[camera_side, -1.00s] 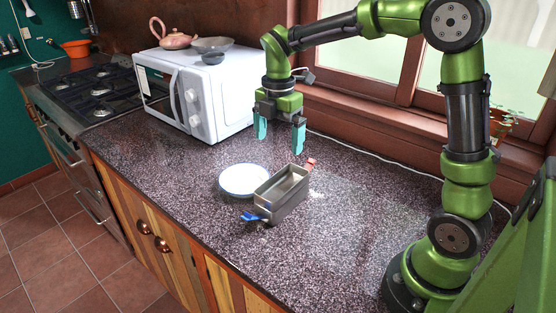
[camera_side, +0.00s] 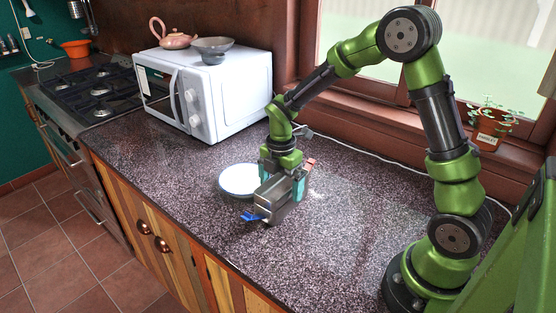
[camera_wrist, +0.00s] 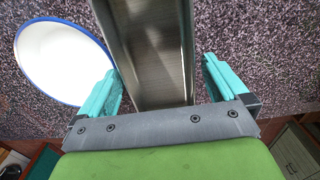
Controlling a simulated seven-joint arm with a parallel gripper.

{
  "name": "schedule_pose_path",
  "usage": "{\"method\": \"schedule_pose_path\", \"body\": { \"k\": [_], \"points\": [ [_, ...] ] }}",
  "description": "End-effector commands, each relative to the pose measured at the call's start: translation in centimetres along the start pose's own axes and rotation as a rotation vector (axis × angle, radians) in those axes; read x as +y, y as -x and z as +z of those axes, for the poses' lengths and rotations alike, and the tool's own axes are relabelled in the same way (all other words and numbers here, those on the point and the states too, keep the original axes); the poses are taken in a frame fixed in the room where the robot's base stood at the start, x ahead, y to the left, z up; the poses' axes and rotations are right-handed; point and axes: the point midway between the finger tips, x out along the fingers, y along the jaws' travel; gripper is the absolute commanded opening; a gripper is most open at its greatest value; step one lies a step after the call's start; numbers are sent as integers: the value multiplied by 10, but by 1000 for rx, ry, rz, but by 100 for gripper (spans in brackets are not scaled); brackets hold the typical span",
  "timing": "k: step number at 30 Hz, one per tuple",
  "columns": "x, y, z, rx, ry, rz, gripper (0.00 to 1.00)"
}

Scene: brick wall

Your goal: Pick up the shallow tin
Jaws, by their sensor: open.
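The shallow tin (camera_side: 275,207) is a rectangular metal tin with a blue handle at its near end and a red one at its far end. It sits on the speckled counter. My gripper (camera_side: 282,188) is lowered over it, pointing down, and hides part of it. In the wrist view the tin (camera_wrist: 150,60) lies between the two teal fingers of my open gripper (camera_wrist: 162,85). One finger is on each side, with a visible gap on the right and a very small one on the left.
A white plate with a blue rim (camera_side: 236,180) lies just left of the tin, and it also shows in the wrist view (camera_wrist: 62,60), close to the left finger. A white microwave (camera_side: 215,95) stands behind. The counter to the right is clear.

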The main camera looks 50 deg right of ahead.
Motion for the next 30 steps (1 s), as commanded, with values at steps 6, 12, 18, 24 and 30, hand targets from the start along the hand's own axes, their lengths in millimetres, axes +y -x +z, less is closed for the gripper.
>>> {"method": "schedule_pose_path", "body": {
  "k": [6, 12, 18, 24, 30],
  "points": [
    [0, -2, 0, 0, -1, 1, 100],
    [0, -2, 0, 0, -1, 1, 74],
    [0, -1, 0, 0, 0, 2, 46],
    [0, -1, 0, 0, 0, 2, 46],
    [1, 8, 0, 0, 0, 3, 46]
  ]
}}
